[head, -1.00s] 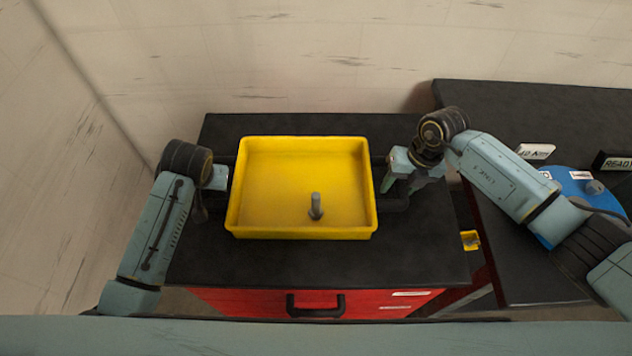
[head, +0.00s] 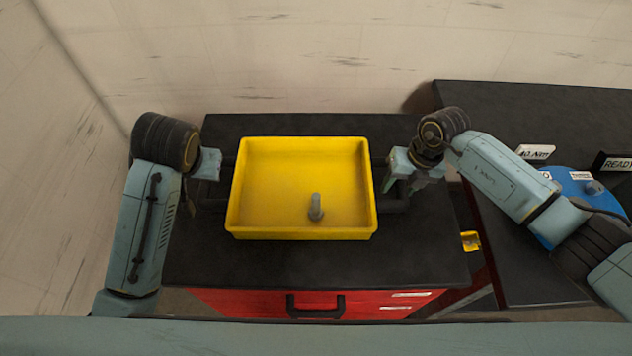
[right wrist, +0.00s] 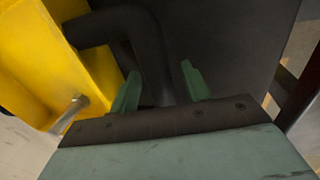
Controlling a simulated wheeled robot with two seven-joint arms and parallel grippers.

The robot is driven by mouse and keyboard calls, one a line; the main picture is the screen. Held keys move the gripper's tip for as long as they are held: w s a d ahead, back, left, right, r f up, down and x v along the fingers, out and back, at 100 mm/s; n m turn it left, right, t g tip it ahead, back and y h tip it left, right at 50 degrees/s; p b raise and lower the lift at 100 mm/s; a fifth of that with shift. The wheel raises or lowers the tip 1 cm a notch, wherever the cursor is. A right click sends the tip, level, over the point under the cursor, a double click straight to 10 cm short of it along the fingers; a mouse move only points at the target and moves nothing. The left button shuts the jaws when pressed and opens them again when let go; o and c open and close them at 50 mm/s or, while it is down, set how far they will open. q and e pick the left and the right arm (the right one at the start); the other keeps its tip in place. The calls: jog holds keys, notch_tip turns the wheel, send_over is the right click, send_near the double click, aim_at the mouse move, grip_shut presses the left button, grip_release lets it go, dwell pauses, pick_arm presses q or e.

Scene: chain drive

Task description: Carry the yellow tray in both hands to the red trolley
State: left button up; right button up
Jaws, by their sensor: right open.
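The yellow tray (head: 300,233) rests level on the black top of a red drawer unit (head: 230,268), which fits the red trolley; no wheels show. A grey peg (head: 316,207) stands in the tray. The tray has a black handle at each side. My right gripper (head: 402,178) is at the right handle (head: 396,204). In the right wrist view its green fingers (right wrist: 160,88) are apart, with the handle (right wrist: 148,50) between them. My left gripper (head: 208,166) is by the left handle (head: 212,200), its fingers mostly hidden, so its jaw state is unclear.
A darker bench (head: 520,115) stands at the right with a blue round object (head: 575,185) and small signs on it. A small yellow item (head: 470,240) sits in the gap between. A wall runs behind and at the left. The front of the black top is clear.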

notch_tip(320, 180, up, 12)
jog(key=d, duration=0.2)
jog(key=shift+d, duration=0.2)
jog(key=shift+f, duration=0.15)
dwell(0.3)
